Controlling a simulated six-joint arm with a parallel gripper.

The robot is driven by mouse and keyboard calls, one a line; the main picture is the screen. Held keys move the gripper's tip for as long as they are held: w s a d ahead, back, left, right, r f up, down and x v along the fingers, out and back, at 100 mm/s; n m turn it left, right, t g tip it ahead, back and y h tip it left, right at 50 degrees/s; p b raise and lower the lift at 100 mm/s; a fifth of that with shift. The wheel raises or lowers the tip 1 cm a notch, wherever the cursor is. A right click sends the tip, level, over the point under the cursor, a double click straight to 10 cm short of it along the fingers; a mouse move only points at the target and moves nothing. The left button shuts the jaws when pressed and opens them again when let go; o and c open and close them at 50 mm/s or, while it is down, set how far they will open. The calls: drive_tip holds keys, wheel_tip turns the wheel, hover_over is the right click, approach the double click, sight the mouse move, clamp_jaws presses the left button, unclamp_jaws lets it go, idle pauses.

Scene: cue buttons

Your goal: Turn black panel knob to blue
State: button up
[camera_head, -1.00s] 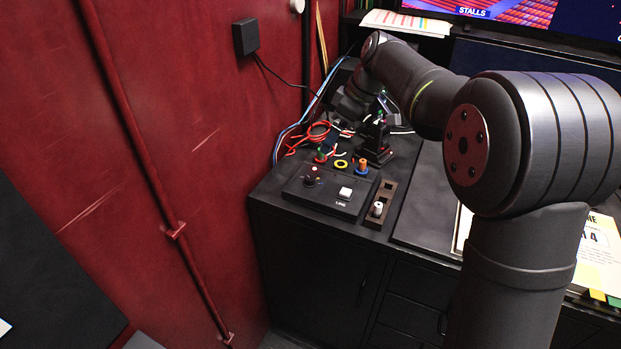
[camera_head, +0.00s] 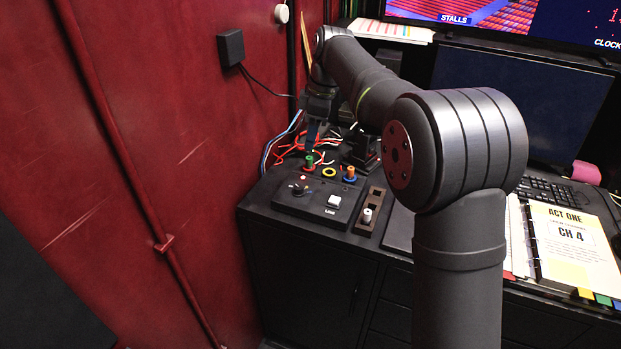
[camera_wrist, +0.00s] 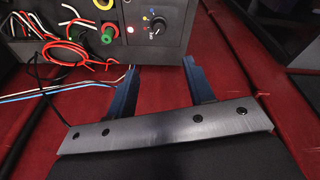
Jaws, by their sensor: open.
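The black panel (camera_head: 318,211) lies on the dark cabinet top. It carries a black knob (camera_head: 299,187), a white square button and a small lit lamp. In the wrist view the knob (camera_wrist: 158,27) has yellow, blue and red dots beside it. Which dot its pointer faces is too small to tell. My gripper (camera_wrist: 160,78) is open and empty, with both fingers apart from the knob. In the head view my gripper (camera_head: 313,135) is above the cables behind the panel, close to the red wall.
A holder with a white peg (camera_head: 367,214) is to the right. The red wall (camera_head: 180,150) bounds the left side.

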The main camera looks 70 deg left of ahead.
sight(299, 187)
drive_tip(key=s+f+n, duration=0.1)
drive_tip(key=f, duration=0.4)
drive_tip(key=s+a+f+n+t+h, duration=0.1)
drive_tip(key=f, duration=0.5)
drive_tip(key=a+f+n, duration=0.1)
drive_tip(key=f, duration=0.4)
drive_tip(key=shift+s+a+f+t, duration=0.25)
drive_tip(key=shift+s+f+t, duration=0.15)
drive_tip(key=c, duration=1)
